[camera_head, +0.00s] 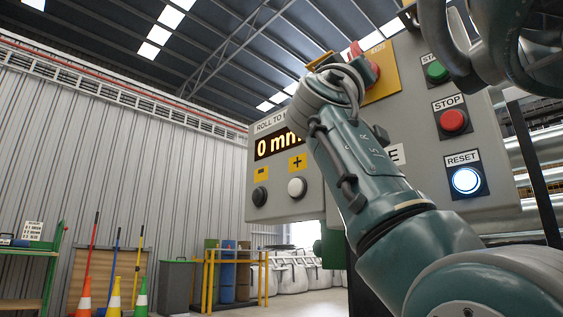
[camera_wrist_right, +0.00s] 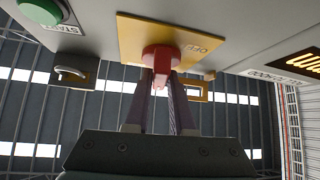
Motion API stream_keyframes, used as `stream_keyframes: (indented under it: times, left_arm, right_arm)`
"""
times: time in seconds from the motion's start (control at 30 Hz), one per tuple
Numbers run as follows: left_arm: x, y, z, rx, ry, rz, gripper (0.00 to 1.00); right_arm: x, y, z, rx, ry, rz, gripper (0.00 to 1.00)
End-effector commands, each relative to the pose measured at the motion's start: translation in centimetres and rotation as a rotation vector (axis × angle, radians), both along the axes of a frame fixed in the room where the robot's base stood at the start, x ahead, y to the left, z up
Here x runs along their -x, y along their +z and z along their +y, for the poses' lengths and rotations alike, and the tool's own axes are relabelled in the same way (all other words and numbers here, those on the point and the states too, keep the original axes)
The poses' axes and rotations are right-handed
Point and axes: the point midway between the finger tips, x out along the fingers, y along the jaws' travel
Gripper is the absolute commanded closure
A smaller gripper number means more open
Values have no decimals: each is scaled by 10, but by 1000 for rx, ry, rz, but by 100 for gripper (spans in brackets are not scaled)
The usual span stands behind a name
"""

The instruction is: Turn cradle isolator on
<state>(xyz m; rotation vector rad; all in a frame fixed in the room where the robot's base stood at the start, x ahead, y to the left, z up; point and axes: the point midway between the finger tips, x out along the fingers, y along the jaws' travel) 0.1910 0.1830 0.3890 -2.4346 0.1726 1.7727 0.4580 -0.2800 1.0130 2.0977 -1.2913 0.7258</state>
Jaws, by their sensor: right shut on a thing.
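The isolator is a red rotary handle (camera_wrist_right: 162,58) on a yellow plate (camera_wrist_right: 130,30) in the right wrist view. An OFF label shows on the plate, to the right of the handle. My right gripper (camera_wrist_right: 161,84) is shut on the red handle, a finger on each side. In the head view the yellow plate (camera_head: 385,82) is at the top of the grey control panel (camera_head: 330,205), and my right arm crosses in front, hiding most of the handle and the fingertips. My left gripper is not in view.
The panel carries a green START button (camera_head: 437,72), a red STOP button (camera_head: 453,120), a lit RESET button (camera_head: 466,180) and a display (camera_head: 275,145) reading 0 mm. Below the display are a black button (camera_head: 259,196) and a white button (camera_head: 297,187). Cones stand at the far left.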

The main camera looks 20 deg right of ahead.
Motion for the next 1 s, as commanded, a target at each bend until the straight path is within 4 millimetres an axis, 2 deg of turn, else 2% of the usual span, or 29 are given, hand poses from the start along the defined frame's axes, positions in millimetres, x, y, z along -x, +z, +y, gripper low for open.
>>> stream_keyframes:
  times: [0.03,0.4,0.93,0.97,1.0]
  left_arm:
    - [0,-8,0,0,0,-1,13]
    - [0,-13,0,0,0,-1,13]
    - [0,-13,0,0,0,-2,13]
    - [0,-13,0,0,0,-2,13]
    - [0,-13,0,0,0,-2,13]
  right_arm:
    - [-1,-3,0,-9,-5,-26,100]
    - [-3,0,0,-70,-1,-162,100]
    - [-3,1,0,-80,2,-184,100]
    - [-3,1,0,-80,2,-184,74]
    - [-3,1,0,-80,2,-184,70]
